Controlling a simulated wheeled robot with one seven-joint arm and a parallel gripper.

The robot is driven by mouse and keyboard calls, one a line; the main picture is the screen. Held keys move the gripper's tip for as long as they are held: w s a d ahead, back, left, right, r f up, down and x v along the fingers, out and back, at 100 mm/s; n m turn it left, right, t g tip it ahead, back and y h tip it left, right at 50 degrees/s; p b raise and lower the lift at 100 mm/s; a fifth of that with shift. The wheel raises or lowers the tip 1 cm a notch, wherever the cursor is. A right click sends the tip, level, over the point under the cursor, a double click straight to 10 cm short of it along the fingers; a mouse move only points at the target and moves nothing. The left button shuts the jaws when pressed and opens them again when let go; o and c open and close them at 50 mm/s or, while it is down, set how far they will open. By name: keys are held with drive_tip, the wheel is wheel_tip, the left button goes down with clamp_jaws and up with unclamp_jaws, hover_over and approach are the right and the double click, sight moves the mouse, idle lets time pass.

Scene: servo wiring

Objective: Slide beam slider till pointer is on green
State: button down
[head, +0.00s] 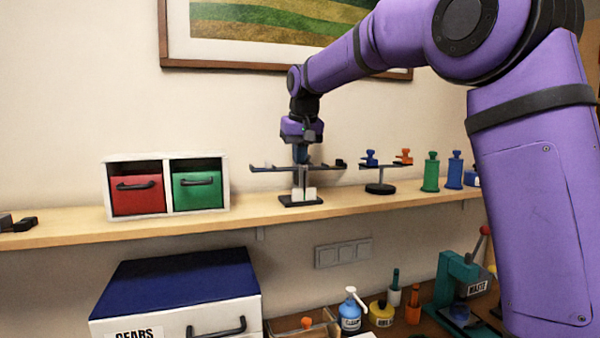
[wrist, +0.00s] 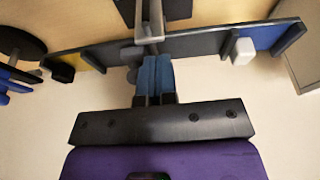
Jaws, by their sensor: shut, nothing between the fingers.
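The balance beam (head: 265,168) is a dark bar on a stand with a dark base (head: 300,201) on the shelf. In the wrist view the beam (wrist: 205,44) runs across, with a yellow part at left and a blue part at right. A white block (wrist: 243,50) sits on it toward the blue end and a black block (wrist: 62,71) near the yellow end. A pale plate (head: 310,193) is low on the stand; a thin pointer and green mark there are too small to read. My gripper (wrist: 153,62), with blue fingers, is shut and empty by the beam's middle.
A two-bay box with red (head: 138,196) and green (head: 198,191) drawers stands left on the shelf (head: 255,218). The wall is close behind.

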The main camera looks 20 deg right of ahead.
drive_tip(key=shift+r, duration=0.1)
drive_tip(key=shift+a+r, duration=0.2)
drive_tip(key=shift+r, duration=0.75)
drive_tip(key=shift+a+r, duration=0.15)
drive_tip(key=shift+r, duration=0.85)
drive_tip(key=shift+a+r, duration=0.2)
drive_tip(key=shift+r, duration=0.75)
drive_tip(key=shift+s+d, duration=0.1)
drive_tip(key=shift+s, duration=0.15)
drive_tip(key=s+d, duration=0.3)
drive_tip(key=s, duration=0.7)
drive_tip(key=s+d+f, duration=0.1)
drive_tip(key=s+f, duration=0.4)
drive_tip(key=s, duration=0.5)
drive_tip(key=s+d+f+t, duration=0.1)
drive_tip(key=s+f, duration=0.5)
drive_tip(key=s, duration=0.4)
drive_tip(key=s+d+f, duration=0.1)
drive_tip(key=s+f, duration=0.4)
drive_tip(key=s, duration=0.5)
drive_tip(key=shift+d+f+t, duration=0.35)
drive_tip(key=shift+f+t, duration=0.05)
drive_tip(key=shift+s, duration=0.1)
